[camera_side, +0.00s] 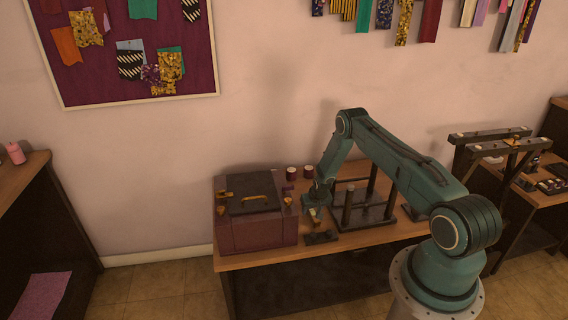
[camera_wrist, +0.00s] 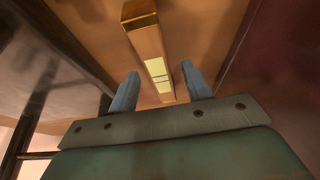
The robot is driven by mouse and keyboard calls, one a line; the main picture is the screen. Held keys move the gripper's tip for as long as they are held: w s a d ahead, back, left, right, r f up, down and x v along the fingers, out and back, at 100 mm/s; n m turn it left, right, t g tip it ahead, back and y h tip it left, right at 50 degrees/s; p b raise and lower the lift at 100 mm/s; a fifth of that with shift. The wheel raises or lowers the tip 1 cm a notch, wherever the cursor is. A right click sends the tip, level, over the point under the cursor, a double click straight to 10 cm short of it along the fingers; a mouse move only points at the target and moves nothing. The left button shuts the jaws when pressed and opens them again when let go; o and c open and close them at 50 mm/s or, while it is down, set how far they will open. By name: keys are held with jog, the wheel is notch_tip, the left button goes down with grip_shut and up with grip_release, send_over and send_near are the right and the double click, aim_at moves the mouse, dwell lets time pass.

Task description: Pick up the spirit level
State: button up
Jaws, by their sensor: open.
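The spirit level (camera_wrist: 148,42) is a brass-coloured bar with a pale yellow-green vial, lying on the wooden table top in the wrist view. Its near end reaches between the two blue fingers of my gripper (camera_wrist: 161,86). The fingers are spread apart, one on each side of the bar, with a gap to it on both sides. In the side view my gripper (camera_side: 315,206) is low over the table, and a small yellowish piece just below it seems to be the level (camera_side: 315,216). Whether the fingertips reach down to the level's height is hard to tell.
A purple box with a dark lid (camera_side: 256,228) stands left of my gripper. A dark frame with posts (camera_side: 366,215) stands at its right. Two small dark cups (camera_side: 292,173) are behind. A dark flat piece (camera_side: 321,237) lies near the front edge.

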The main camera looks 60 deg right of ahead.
jog(key=shift+w+f, duration=0.1)
jog(key=shift+f, duration=0.2)
jog(key=shift+c, duration=0.2)
jog(key=shift+d, duration=0.1)
jog(key=c, duration=0.9)
